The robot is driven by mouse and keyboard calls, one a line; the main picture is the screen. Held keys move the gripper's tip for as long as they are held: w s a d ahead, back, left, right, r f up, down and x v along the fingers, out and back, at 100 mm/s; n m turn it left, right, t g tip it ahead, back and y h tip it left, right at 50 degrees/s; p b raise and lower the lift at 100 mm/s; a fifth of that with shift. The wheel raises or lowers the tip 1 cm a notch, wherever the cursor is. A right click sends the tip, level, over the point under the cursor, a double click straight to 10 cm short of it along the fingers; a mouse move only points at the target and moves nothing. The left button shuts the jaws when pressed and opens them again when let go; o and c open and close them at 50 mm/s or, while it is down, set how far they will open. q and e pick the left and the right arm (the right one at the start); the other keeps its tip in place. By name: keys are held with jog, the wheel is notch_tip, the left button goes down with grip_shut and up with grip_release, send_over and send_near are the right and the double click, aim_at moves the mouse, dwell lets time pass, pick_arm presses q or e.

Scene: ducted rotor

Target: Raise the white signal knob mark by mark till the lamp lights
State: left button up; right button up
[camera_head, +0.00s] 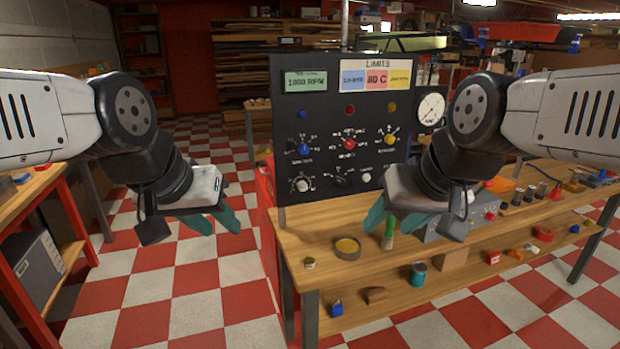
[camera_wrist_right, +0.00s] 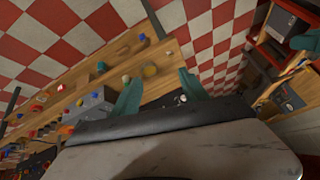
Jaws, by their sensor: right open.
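The black control panel (camera_head: 335,90) stands upright on the workbench. A white knob (camera_head: 302,185) sits at its lower left, with marks around it; a smaller white part (camera_head: 366,177) is at the lower right. I cannot tell the knob's exact setting. Above are a blue lamp (camera_head: 302,114), a red lamp (camera_head: 350,110) and a yellow lamp (camera_head: 392,108); none clearly glows. My left gripper (camera_head: 214,220) is open and empty, left of the panel. My right gripper (camera_head: 392,218) is open and empty, in front of the panel's lower right; its fingers (camera_wrist_right: 160,92) show apart in the right wrist view.
Blue (camera_head: 304,150), red (camera_head: 349,144) and yellow (camera_head: 390,139) knobs and a black knob (camera_head: 342,181) neighbour the white one. The workbench (camera_head: 310,238) holds a yellow-topped round tin (camera_head: 346,247), a green-bodied item (camera_head: 389,234) and a grey box.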

aim_at(303, 188)
jog(key=w+a+f+n+t, duration=0.1)
jog(key=w+a+f+t, duration=0.15)
jog(key=w, duration=1.25)
jog(key=w+a+f+n+t, duration=0.1)
jog(key=w+f+n+t, duration=0.15)
jog(key=w, duration=1.25)
jog(key=w+a+f+n+t+y, duration=0.1)
jog(key=w+a+f+t+y, duration=0.15)
jog(key=w+a+f, duration=0.35)
jog(key=w+a+f+n+t+y, duration=0.15)
jog(key=w+f+t, duration=0.25)
jog(key=f, duration=0.4)
jog(key=shift+g+h, duration=0.25)
jog(key=shift+h, duration=0.05)
jog(key=x, duration=0.8)
jog(key=shift+a+f, duration=0.2)
jog(key=shift+a, duration=0.2)
